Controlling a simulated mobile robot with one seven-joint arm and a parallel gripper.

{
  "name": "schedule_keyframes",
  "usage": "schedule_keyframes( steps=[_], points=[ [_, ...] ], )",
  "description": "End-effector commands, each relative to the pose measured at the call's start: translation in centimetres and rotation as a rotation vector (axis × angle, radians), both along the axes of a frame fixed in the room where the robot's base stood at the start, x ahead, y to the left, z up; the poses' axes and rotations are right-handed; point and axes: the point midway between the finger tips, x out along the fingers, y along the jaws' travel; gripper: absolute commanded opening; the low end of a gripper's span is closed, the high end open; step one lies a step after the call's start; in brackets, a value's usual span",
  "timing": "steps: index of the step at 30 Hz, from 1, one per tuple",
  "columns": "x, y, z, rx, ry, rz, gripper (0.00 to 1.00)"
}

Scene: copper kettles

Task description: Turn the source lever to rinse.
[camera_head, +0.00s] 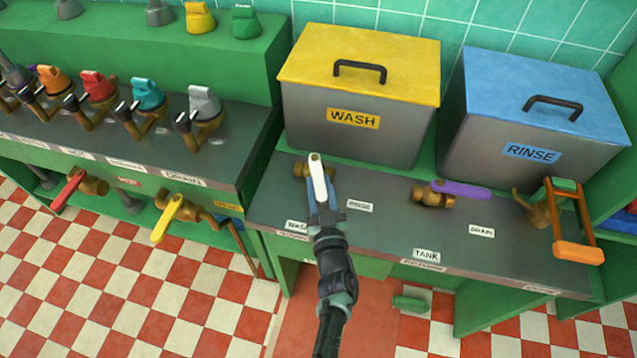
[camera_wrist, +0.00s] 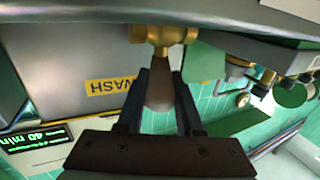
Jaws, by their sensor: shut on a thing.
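The source lever (camera_head: 317,178) is a white handle on a brass valve at the left of the grey counter, in front of the wash tank. It points toward the counter's front edge, between a WASH label (camera_head: 297,226) on its left and a RINSE label (camera_head: 359,207) on its right. My gripper (camera_head: 324,212) is shut on the lever's front part. In the wrist view, my gripper's dark fingers (camera_wrist: 164,100) stand on both sides of the lever (camera_wrist: 160,92), below its brass valve (camera_wrist: 160,32). The fingers hide part of the lever.
The yellow-lidded wash tank (camera_head: 300,118) and blue-lidded rinse tank (camera_head: 480,165) stand behind. A purple-handled valve (camera_head: 462,189) is to the right, with an orange-handled frame (camera_head: 578,252) beyond it. Several coloured taps line the left bench. A green display (camera_wrist: 36,138) shows in the wrist view.

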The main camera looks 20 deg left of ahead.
Motion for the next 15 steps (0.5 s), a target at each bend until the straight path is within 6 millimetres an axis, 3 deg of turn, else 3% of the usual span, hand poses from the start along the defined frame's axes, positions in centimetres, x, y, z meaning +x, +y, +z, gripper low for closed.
schedule_keyframes(
  steps=[5,6,10,15],
  points=[
    [0.22,-0.27,0.15,0.003,-0.002,-0.009,0.00],
    [0.22,-0.26,0.15,0.003,-0.002,-0.008,0.42],
    [0.16,-0.16,0.12,0.003,-0.001,-0.006,0.65],
    [0.07,-0.06,0.06,0.002,-0.001,-0.004,0.65]
  ],
)
